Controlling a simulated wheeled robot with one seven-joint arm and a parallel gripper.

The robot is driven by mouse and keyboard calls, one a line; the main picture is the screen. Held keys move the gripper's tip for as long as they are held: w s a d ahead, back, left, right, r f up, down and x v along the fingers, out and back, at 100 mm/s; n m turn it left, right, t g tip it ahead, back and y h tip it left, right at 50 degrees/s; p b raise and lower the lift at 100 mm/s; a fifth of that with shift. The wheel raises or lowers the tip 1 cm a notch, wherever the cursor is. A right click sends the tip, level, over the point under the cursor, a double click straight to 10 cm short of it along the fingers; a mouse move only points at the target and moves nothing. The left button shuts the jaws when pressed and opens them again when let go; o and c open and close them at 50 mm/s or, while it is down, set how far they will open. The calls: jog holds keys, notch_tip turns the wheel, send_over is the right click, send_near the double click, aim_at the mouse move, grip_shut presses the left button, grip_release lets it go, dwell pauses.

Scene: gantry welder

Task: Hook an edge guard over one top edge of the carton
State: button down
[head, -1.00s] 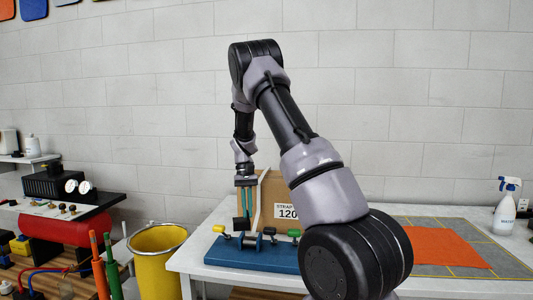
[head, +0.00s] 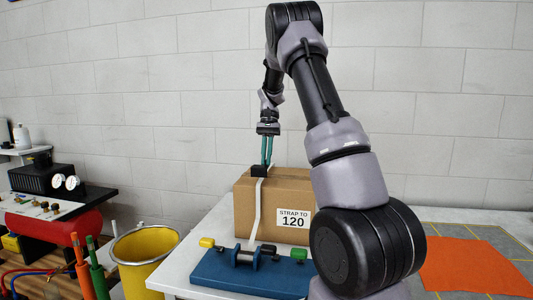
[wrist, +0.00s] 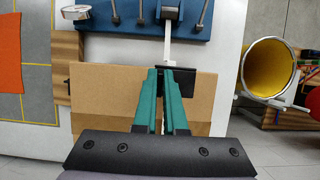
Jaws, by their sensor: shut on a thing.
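The brown carton (head: 245,212) stands on the white table, with a "STRAP TO 120" label on its front. A white strap (head: 254,213) runs down its front. My gripper (head: 266,164) is at the carton's top, its teal fingers pointing down and shut on a black edge guard (head: 260,171). The guard is at the front top edge, where the strap crosses it. In the wrist view the guard (wrist: 186,82) shows between and beside the fingertips (wrist: 167,72), at the carton edge (wrist: 105,72). Whether it is fully seated I cannot tell.
A blue fixture (head: 235,275) with yellow and green knobs stands in front of the carton. A yellow bin (head: 143,262) is left of the table. An orange mat (head: 463,265) lies on the right. The wall behind is clear.

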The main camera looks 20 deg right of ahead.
jog(key=shift+f, duration=3.25)
jog(key=shift+f, duration=0.1)
jog(key=c, duration=0.9)
grip_release()
